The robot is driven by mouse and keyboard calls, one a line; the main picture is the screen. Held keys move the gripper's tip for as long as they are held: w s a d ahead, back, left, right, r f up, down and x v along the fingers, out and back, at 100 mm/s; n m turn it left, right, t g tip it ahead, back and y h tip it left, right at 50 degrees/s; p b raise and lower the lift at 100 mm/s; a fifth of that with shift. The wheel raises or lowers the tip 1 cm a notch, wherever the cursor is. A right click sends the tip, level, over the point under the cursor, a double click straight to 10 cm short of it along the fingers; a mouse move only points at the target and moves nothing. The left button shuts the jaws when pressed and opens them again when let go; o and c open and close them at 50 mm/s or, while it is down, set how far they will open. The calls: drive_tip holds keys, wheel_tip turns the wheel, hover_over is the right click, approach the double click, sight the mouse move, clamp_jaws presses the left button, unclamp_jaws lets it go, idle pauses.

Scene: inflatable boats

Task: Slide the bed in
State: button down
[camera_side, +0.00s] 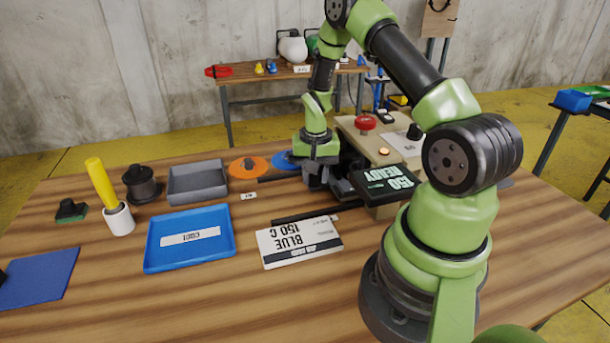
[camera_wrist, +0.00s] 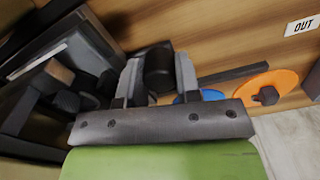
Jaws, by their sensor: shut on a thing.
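The beige machine (camera_side: 350,133) stands at the right of the table, with a dark display (camera_side: 383,184) that reads upside down. Two dark rails (camera_side: 290,215) run out from it to the left. I take the grey-black parts at the left of the wrist view (camera_wrist: 92,48) to be the bed, mostly hidden in the side view by my gripper and the machine. My gripper (camera_side: 316,181) is low beside the machine's left side. In the wrist view, its grey fingers (camera_wrist: 155,82) are shut on a black rounded handle (camera_wrist: 158,66). How the handle joins the bed is hidden.
A white card (camera_side: 298,254) reads BLUE 150 C. A blue tray (camera_side: 160,256), a grey tray (camera_side: 198,196) and a white cup (camera_side: 119,220) stand left.

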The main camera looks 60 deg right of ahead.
drive_tip(key=shift+s+d, duration=0.2)
drive_tip(key=shift+s, duration=0.05)
drive_tip(key=c, duration=0.8)
unclamp_jaws()
drive_tip(key=shift+w+r, duration=0.1)
wheel_tip(320, 180, up, 10)
drive_tip(key=shift+f, duration=0.1)
